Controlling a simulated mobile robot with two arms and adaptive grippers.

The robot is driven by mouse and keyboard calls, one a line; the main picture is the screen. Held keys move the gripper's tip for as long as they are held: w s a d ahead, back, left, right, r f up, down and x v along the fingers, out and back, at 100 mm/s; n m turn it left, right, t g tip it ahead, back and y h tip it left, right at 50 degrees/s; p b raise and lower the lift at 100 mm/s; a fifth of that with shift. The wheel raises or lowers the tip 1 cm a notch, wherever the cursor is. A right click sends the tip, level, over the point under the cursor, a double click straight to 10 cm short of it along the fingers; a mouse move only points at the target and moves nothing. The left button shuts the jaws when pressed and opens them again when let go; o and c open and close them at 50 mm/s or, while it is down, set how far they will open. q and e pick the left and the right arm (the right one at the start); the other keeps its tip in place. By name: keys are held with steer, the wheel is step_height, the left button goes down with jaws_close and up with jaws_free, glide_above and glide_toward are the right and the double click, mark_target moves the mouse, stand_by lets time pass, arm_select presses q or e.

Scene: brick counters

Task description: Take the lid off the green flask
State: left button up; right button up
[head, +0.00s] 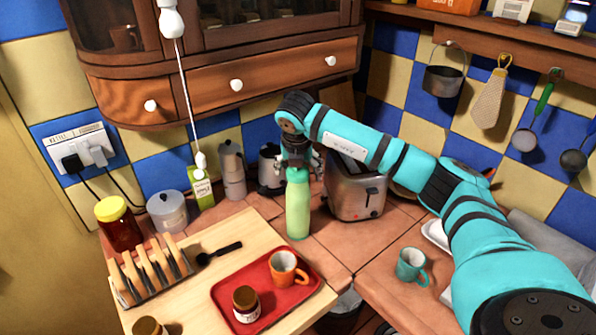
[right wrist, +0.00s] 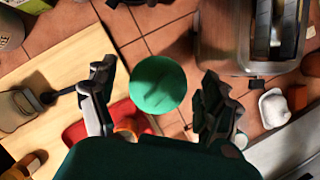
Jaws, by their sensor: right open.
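The green flask (head: 298,208) stands upright on the tiled counter, pale green with a darker green lid (head: 297,174) on top. The lid shows from above as a round green disc in the right wrist view (right wrist: 158,85). My right gripper (head: 298,160) is directly above the flask, pointing down. In the right wrist view its two fingers (right wrist: 152,100) are spread on either side of the lid with clear gaps. They do not appear to touch it. My left gripper is not in view.
A toaster (head: 356,190) stands close right of the flask. A moka pot (head: 232,170) and a carton (head: 202,188) stand to the left. In front, a wooden board (head: 215,240) holds a toast rack (head: 150,275) and a red tray (head: 296,306) with an orange mug (head: 284,268).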

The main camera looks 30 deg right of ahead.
steer(key=c, duration=1.2)
steer(key=shift+o, duration=0.2)
steer(key=shift+r, duration=0.1)
